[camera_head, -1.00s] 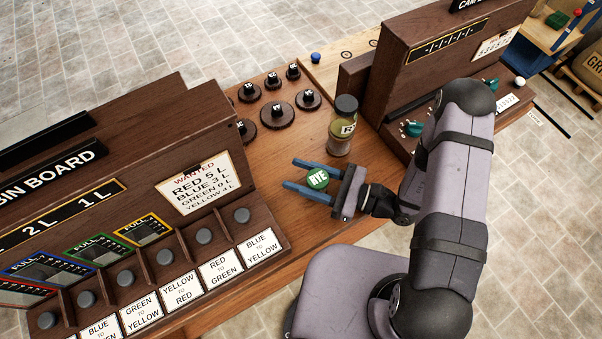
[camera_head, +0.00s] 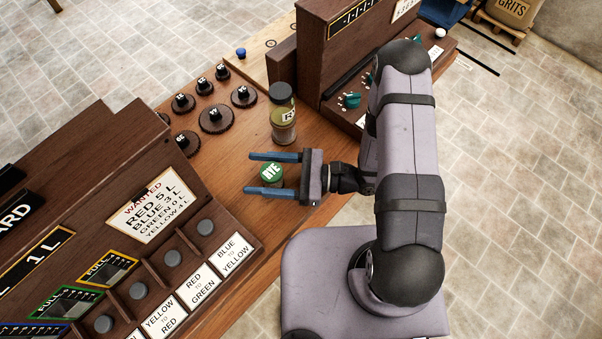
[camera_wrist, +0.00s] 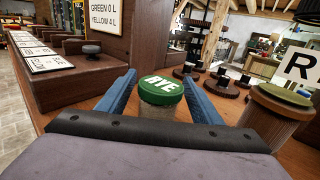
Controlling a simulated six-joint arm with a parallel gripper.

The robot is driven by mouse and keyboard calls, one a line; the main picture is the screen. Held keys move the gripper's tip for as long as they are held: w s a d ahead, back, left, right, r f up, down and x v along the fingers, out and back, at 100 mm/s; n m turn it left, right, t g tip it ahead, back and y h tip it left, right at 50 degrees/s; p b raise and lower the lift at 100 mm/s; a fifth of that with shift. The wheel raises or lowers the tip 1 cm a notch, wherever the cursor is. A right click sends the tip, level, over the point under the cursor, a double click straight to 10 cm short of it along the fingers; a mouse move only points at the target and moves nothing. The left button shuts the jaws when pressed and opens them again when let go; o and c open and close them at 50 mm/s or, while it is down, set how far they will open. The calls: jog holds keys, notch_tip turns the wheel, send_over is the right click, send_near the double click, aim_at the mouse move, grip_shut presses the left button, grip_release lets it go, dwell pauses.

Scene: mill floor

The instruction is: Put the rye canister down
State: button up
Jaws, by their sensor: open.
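The rye canister (camera_head: 271,173) has a green lid marked RYE and stands between the spread blue fingers of my gripper (camera_head: 272,173). In the wrist view the canister (camera_wrist: 161,90) shows its green lid and a clear body below, upright over the wooden bench. The fingers stand apart on either side of it, with gaps visible in the head view. The canister's base is hidden in both views, so its contact with the bench top (camera_head: 235,160) is not directly seen.
Several dark round weights (camera_head: 215,119) sit further left. The bin board (camera_head: 100,215) with its row of buttons is at the left, and a dark cabinet with green knobs (camera_head: 350,100) is at the back right.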

aim_at(281, 180)
jog(key=d+b, duration=0.1)
jog(key=d, duration=0.6)
jog(key=s+d+b, duration=0.1)
jog(key=d, duration=0.2)
jog(key=shift+s+d+b, duration=0.1)
jog(key=shift+d+b, duration=0.2)
jog(key=shift+b, duration=0.05)
jog(key=shift+s+a+r+n+g, duration=0.1)
jog(key=shift+s+r+n+g, duration=0.2)
jog(key=shift+s+n+g, duration=0.25)
jog(key=s+n+g+h, duration=0.1)
jog(key=s+n, duration=0.1)
jog(key=s+n+g+h, duration=0.1)
jog(key=n+g+h, duration=0.1)
jog(key=s+n+g+h, duration=0.1)
jog(key=s+n+g, duration=0.1)
jog(key=shift+s+d+r+h, duration=0.3)
jog(key=shift+r, duration=0.05)
jog(key=s+d+f+n+h, duration=0.1)
jog(key=d+n+h, duration=0.7)
jog(key=n+h, duration=0.15)
jog(key=w+d+r+n+t+h, duration=0.2)
jog(key=w+d+r+t+h, duration=0.1)
jog(key=w+d+t+h, duration=0.1)
jog(key=shift+w+n, duration=0.3)
jog(key=shift+w, duration=0.25)
